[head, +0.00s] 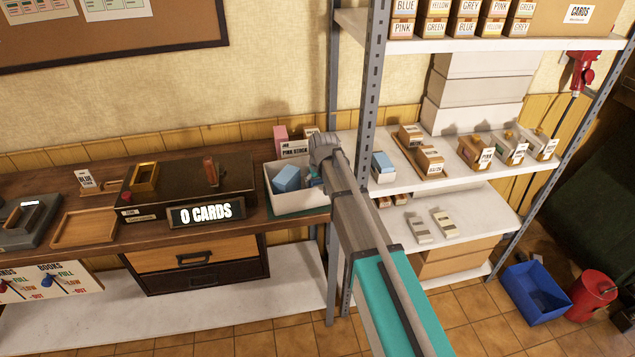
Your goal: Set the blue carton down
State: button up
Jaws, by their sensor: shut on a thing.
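A blue carton (287,178) shows over the white open bin (300,203) at the right end of the wooden bench. I cannot tell whether it touches the bin's floor. My gripper (313,174) is just right of the carton, at the bin's right side, and is shut on it. My wrist and forearm hide most of the fingers and the grip itself. Another light-blue box (383,164) stands on the middle shelf of the rack, right of my arm.
A pink box (280,137) and a labelled holder stand behind the bin. The dark machine with the "0 CARDS" display (206,212) is to its left. The rack's grey post (368,90) rises close behind my arm. A wooden tray (84,229) lies empty at left.

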jog(key=o, duration=1)
jog(key=shift+f, duration=0.1)
jog(key=p+v, duration=1.1)
jog(key=v, duration=0.1)
jog(key=shift+p, duration=0.35)
dwell(0.4)
jog(key=s+d+m+g+h, duration=0.1)
jog(key=s+d+m+g, duration=0.2)
jog(key=s+d, duration=1.8)
jog(key=shift+s+d+f+m, duration=0.35)
jog(key=shift+s+m, duration=0.25)
jog(key=shift+s, duration=0.3)
